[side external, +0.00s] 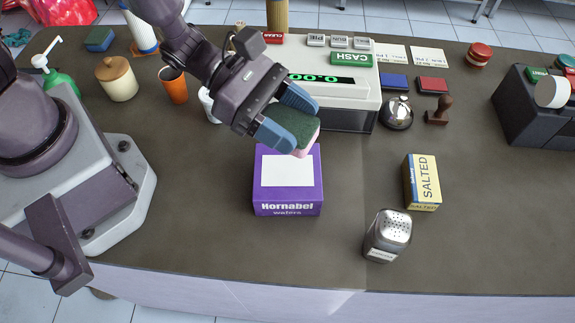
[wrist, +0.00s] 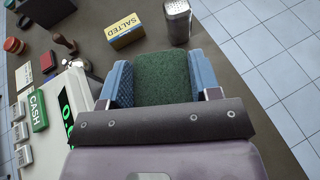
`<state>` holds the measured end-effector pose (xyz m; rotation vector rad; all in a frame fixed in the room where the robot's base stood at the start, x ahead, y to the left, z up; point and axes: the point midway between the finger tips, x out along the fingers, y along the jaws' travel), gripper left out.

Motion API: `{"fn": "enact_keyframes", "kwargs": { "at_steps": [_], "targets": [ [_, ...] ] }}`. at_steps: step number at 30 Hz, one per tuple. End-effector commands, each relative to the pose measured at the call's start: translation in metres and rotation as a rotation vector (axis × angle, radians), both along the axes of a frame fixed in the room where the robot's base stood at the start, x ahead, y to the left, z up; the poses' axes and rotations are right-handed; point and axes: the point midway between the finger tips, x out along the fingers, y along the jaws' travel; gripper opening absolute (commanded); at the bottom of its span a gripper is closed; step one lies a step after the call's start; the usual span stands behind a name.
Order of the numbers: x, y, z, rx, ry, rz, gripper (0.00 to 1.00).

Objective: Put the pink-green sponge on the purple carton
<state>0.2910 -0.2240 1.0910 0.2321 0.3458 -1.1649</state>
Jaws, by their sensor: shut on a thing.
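The pink-green sponge (side external: 297,126) is held between the fingers of my gripper (side external: 287,116), with its green side up and a pink edge showing below. In the wrist view the green face of the sponge (wrist: 167,78) fills the gap between the two blue fingers of my gripper (wrist: 167,82). The purple carton (side external: 287,203), with a white panel on top and "Hornabel" on its front, stands on the counter. In the side external view the sponge overlaps the carton's far right part; whether they touch I cannot tell. The carton is hidden in the wrist view.
A cash register (side external: 345,92) stands just behind the carton. A yellow-blue "SALTED" box (side external: 422,182) and a metal shaker (side external: 388,236) stand to the right. An orange cup (side external: 174,86) and a lidded jar (side external: 117,80) are at the left. The counter left of the carton is clear.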

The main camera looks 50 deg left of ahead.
Motion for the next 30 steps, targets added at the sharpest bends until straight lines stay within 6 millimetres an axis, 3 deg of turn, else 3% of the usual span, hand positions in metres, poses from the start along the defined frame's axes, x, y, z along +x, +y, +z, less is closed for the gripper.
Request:
{"fn": "enact_keyframes", "kwargs": {
  "at_steps": [24,30],
  "targets": [
    [0.0,0.001,-0.089,0.0,-0.001,0.002,0.36],
    [0.001,0.0,-0.091,-0.002,-0.003,0.001,0.36]
  ]
}}
